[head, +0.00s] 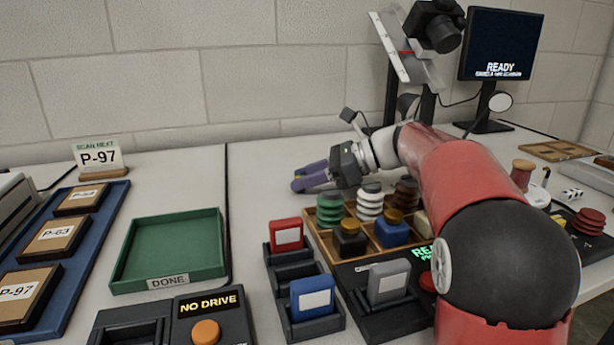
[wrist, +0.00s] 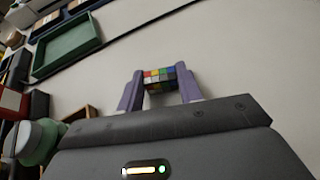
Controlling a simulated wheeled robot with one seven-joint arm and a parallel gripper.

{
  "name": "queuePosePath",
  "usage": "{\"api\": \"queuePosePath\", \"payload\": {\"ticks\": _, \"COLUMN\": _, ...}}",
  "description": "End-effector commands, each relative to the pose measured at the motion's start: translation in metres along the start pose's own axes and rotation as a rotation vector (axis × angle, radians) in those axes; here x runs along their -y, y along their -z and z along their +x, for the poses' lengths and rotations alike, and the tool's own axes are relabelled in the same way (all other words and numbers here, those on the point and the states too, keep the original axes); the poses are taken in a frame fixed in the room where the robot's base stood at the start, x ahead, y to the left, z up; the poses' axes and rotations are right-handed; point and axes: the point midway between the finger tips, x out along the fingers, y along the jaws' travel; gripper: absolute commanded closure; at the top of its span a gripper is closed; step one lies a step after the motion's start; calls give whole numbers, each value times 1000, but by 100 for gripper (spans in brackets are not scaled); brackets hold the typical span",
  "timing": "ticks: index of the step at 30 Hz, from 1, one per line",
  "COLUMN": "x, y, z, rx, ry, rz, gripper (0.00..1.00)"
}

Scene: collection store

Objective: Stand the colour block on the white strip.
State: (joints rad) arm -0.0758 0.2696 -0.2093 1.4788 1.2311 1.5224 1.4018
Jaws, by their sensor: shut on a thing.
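The colour block (wrist: 159,78), a small block with a grid of coloured squares, sits between the two purple fingertips of my gripper (wrist: 160,86) in the wrist view. My gripper is shut on it. In the head view my gripper (head: 304,179) reaches left over the pale table, behind the wooden tray; the block is almost wholly hidden by the fingers there. In the wrist view only bare pale table shows beyond the block. I cannot make out a white strip for certain in either view.
The wooden compartment tray (head: 324,238) with several coil stacks and knobbed blocks lies in front of my gripper. A green DONE tray (head: 128,265) is to the left. A camera stand (head: 389,95) and a READY monitor (head: 500,45) stand behind. Table between green tray and gripper is clear.

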Motion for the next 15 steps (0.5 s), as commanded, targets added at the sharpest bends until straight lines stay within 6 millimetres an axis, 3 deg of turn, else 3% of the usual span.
{"api": "queuePosePath", "payload": {"ticks": 1, "x": 0, "y": 2, "z": 1, "rx": 0, "ry": 0, "rz": 1, "gripper": 86}}
{"api": "queuePosePath", "payload": {"ticks": 2, "x": 0, "y": 1, "z": 0, "rx": 0, "ry": 0, "rz": 1, "gripper": 61}}
{"api": "queuePosePath", "payload": {"ticks": 6, "x": 0, "y": 1, "z": 0, "rx": 0, "ry": 0, "rz": 1, "gripper": 43}}
{"api": "queuePosePath", "payload": {"ticks": 15, "x": 0, "y": 0, "z": 0, "rx": 0, "ry": 0, "rz": 0, "gripper": 43}}
